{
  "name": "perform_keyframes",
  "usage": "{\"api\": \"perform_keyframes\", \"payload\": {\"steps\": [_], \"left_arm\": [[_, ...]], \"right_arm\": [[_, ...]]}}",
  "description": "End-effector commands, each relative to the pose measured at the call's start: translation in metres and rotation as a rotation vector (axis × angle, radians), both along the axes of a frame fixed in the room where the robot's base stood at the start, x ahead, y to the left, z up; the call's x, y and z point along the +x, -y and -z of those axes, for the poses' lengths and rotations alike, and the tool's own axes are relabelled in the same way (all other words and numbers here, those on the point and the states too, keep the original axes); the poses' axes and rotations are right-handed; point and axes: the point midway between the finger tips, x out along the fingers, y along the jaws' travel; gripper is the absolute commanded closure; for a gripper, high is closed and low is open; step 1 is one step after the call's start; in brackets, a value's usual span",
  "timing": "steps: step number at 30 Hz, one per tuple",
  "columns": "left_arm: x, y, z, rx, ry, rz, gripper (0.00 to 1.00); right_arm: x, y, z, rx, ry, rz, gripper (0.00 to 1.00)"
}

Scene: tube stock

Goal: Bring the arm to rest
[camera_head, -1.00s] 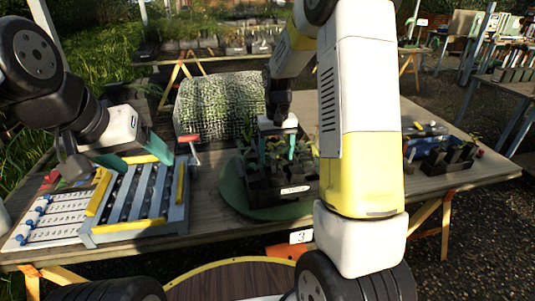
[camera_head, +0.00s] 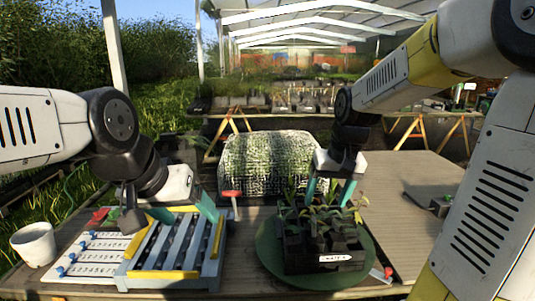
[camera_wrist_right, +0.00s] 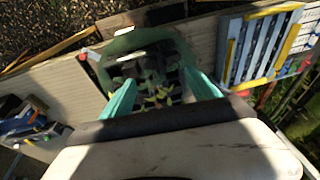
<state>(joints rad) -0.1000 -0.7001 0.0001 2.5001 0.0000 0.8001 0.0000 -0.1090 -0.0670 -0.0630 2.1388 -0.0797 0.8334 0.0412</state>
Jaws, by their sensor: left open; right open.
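My left gripper (camera_head: 176,222) is open over the slatted rack (camera_head: 172,250) with yellow and blue-grey bars, at left in the head view. My right gripper (camera_head: 329,192) is open above a black tray of seedlings (camera_head: 325,262) on a round green turntable (camera_head: 268,250). Its teal fingers point down at the plants. In the right wrist view the open fingers (camera_wrist_right: 160,92) stand either side of the leaves, with nothing seen gripped. Whether they touch the leaves, I cannot tell.
A mesh-covered box (camera_head: 265,160) stands behind the tray. A numbered white board (camera_head: 92,252) and a white pot (camera_head: 35,245) are at left. A red-topped tool (camera_head: 232,195) stands beside the rack. The wooden tabletop (camera_head: 405,200) is mostly bare at right.

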Motion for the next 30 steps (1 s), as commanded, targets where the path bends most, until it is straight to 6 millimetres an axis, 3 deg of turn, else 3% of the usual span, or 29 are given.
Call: {"api": "perform_keyframes", "payload": {"steps": [1, 6, 12, 18, 30], "left_arm": [[0.0, 0.0, 0.0, 0.0, 0.0, 0.0, 0.26], [0.0, 0.0, 0.0, 0.0, 0.0, 0.0, 0.26], [0.0, 0.0, 0.0, 0.0, 0.0, 0.0, 0.26], [0.0, 0.0, 0.0, 0.0, 0.0, 0.0, 0.26], [0.0, 0.0, 0.0, 0.0, 0.0, 0.0, 0.26]], "right_arm": [[-0.019, -0.001, -0.015, 0.013, 0.042, 0.0, 0.3], [-0.075, -0.006, -0.043, 0.047, 0.158, -0.007, 0.3], [-0.125, -0.011, -0.053, 0.07, 0.262, -0.012, 0.3], [-0.144, -0.013, -0.053, 0.077, 0.303, -0.015, 0.3], [-0.145, -0.013, -0.053, 0.077, 0.305, -0.016, 0.3]]}}
